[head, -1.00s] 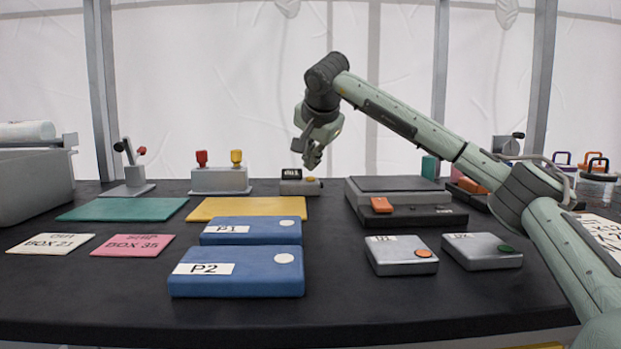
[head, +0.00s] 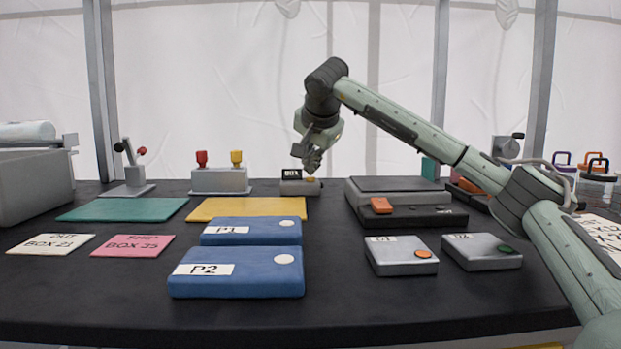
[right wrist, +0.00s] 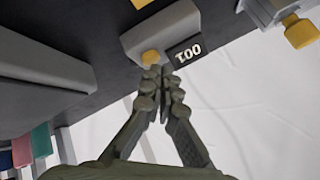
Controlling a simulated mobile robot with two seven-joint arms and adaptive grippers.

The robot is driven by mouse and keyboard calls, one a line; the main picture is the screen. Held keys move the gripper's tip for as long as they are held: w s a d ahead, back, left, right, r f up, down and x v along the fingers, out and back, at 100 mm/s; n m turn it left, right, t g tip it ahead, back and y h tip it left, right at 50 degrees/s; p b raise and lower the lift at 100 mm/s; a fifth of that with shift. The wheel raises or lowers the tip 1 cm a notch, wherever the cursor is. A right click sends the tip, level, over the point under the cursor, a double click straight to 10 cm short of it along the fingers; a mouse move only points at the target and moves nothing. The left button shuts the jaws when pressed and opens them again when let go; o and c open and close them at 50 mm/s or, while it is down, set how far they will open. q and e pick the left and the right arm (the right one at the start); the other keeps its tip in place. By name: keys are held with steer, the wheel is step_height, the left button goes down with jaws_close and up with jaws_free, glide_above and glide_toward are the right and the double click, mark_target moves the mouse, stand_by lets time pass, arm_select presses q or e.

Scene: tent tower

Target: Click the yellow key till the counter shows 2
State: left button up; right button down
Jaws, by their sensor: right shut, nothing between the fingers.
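The small grey counter box (head: 292,187) stands at the back of the table, with a black display (head: 291,174) on its left and a yellow key on its right. In the right wrist view, the yellow key (right wrist: 151,57) sits beside the display (right wrist: 185,52), whose upside-down digits read 001. My right gripper (head: 311,167) is shut and empty, pointing down at the key. Its fingertips (right wrist: 160,73) are right at the key and partly overlap it. I cannot tell whether they touch or press it. My left gripper is out of view.
A grey box with red and yellow knobs (head: 220,181) stands left of the counter. A yellow mat (head: 245,207) and blue P1 (head: 250,232) and P2 (head: 235,272) blocks lie in front.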

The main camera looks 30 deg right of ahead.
mark_target(311, 178)
steer(key=shift+f, duration=0.55)
stand_by(0.9)
steer(key=shift+r+p, duration=0.9)
steer(key=shift+r, duration=0.05)
step_height(311, 178, up, 5)
steer(key=p, duration=0.5)
steer(key=shift+f, duration=0.1)
stand_by(0.5)
